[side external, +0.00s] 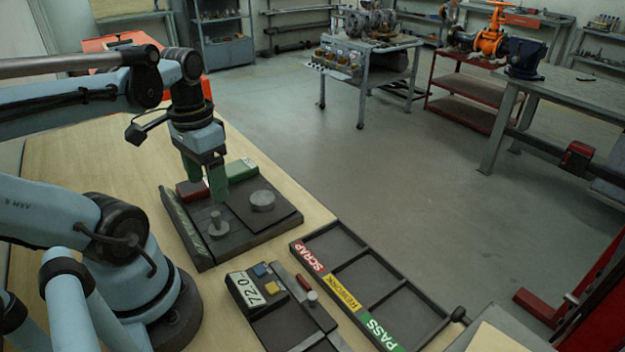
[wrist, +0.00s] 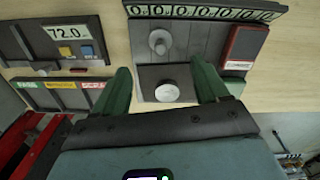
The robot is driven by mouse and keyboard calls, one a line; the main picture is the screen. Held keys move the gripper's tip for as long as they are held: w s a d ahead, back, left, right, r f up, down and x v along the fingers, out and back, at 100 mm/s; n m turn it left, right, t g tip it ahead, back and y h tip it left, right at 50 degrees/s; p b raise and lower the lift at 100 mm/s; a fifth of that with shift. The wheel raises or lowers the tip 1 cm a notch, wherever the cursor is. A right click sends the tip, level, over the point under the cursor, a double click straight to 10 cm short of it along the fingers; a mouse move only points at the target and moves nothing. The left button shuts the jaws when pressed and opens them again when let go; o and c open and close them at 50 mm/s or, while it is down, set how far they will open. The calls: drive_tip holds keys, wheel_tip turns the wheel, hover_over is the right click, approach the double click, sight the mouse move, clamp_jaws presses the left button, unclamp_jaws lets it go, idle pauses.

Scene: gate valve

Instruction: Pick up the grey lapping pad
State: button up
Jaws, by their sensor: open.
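Two grey pieces sit on a dark tray (side external: 240,240); I cannot tell for sure which is the lapping pad. One is a flat round grey disc (side external: 262,200) on a dark square plate, also in the wrist view (wrist: 168,92). The other is a smaller round grey piece with an upright knob (side external: 218,227), also in the wrist view (wrist: 160,42). My gripper (side external: 206,184) is open and empty, pointing down above the tray's back part. In the wrist view its green fingers (wrist: 160,72) stand apart, with the flat disc appearing between them.
A red block (side external: 190,190) and a green block (side external: 240,170) lie at the tray's back. A numbered strip (wrist: 205,12) runs along one tray edge. A gauge box reading 72.0 (side external: 256,287) and a SCRAP/REWORK/PASS tray (side external: 372,283) stand nearby. Bare wood (side external: 80,160) lies left.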

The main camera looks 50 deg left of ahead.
sight(214, 213)
drive_tip(key=shift+f, duration=5)
drive_tip(key=c, duration=1.3)
drive_tip(key=shift+c, duration=0.2)
drive_tip(key=shift+r, duration=0.2)
drive_tip(key=shift+r, duration=1.1)
drive_tip(key=shift+d+r, duration=0.3)
drive_tip(key=shift+r, duration=0.6)
drive_tip(key=d+r, duration=0.6)
drive_tip(key=d, duration=0.5)
drive_tip(key=shift+r, duration=0.3)
